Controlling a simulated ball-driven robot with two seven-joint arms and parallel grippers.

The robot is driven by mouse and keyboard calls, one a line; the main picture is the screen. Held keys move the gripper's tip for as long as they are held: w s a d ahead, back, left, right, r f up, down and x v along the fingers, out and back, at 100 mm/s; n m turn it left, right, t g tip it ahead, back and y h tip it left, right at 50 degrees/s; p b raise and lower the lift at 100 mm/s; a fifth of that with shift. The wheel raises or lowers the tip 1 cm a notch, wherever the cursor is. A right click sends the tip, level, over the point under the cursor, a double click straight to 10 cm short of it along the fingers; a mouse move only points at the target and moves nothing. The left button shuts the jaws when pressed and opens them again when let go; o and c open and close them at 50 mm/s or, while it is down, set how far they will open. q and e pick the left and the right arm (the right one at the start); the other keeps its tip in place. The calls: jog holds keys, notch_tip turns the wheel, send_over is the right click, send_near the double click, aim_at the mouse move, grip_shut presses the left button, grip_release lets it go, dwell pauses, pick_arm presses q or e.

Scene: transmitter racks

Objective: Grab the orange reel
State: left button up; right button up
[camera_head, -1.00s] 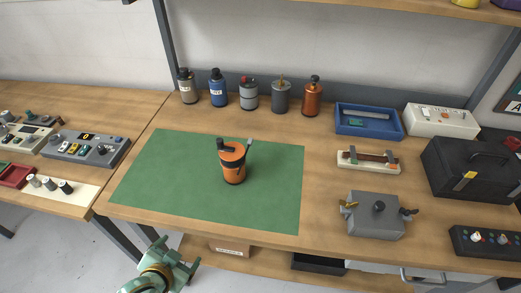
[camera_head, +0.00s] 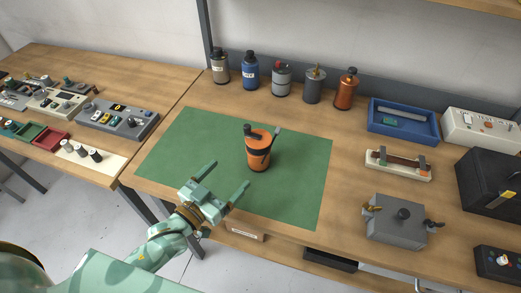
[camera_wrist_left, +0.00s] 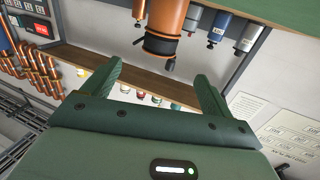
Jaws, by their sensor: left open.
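The orange reel (camera_head: 260,150) stands upright on the green mat (camera_head: 200,140), with a dark band around it and a dark knob and small handle at its top. In the left wrist view the orange reel (camera_wrist_left: 166,20) shows at the top centre, beyond the fingertips and partly cut off by the frame. My left gripper (camera_head: 229,175) is open and empty over the mat's front edge, its fingers pointing toward the reel without touching it. The left fingers (camera_wrist_left: 159,70) are spread apart in the wrist view. My right gripper is not in view.
A row of canisters, including a copper one (camera_head: 347,90), stands along the back wall. A blue tray (camera_head: 403,133), a grey box (camera_head: 396,222) and a black case (camera_head: 492,180) are at the right. The mat around the reel is clear.

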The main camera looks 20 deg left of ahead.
aim_at(252, 150)
pick_arm(q)
jog(key=b+x, duration=0.1)
jog(key=x, duration=1)
jog(key=shift+r, duration=0.15)
jog(key=x, duration=0.5)
jog(key=shift+w+b, duration=0.25)
jog(key=shift+b, duration=0.15)
jog(key=shift+s, duration=0.1)
jog(key=c, duration=1.3)
jog(key=shift+r, duration=0.1)
jog(key=shift+c, duration=0.2)
